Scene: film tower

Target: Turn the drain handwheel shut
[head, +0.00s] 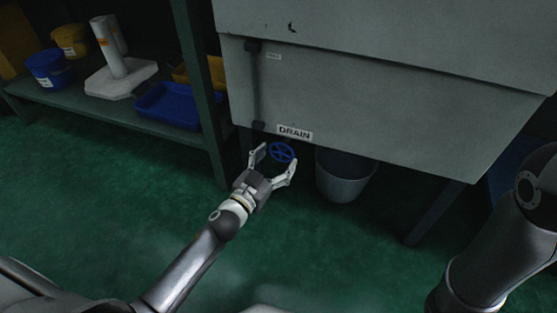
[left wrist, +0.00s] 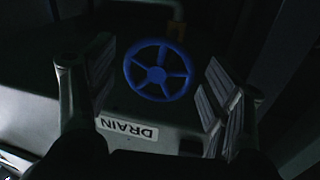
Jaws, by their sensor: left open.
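The blue spoked drain handwheel (head: 281,152) sits under the lower edge of the grey tank, just below the DRAIN label (head: 295,132). My left gripper (head: 275,160) is open in front of the wheel, with one finger to each side of it in the head view. In the left wrist view the wheel (left wrist: 158,70) shows between the two open fingers (left wrist: 160,88), with dark gaps on both sides and no contact that I can see. The DRAIN label appears upside down there (left wrist: 128,130). My right gripper is out of view; only part of that arm shows at the right.
A grey bucket (head: 343,178) stands under the tank (head: 370,95), right of the wheel. A green shelf (head: 80,108) on the left holds blue and yellow bins and a white stand. A tank leg (head: 436,212) is at the right. The green floor in front is clear.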

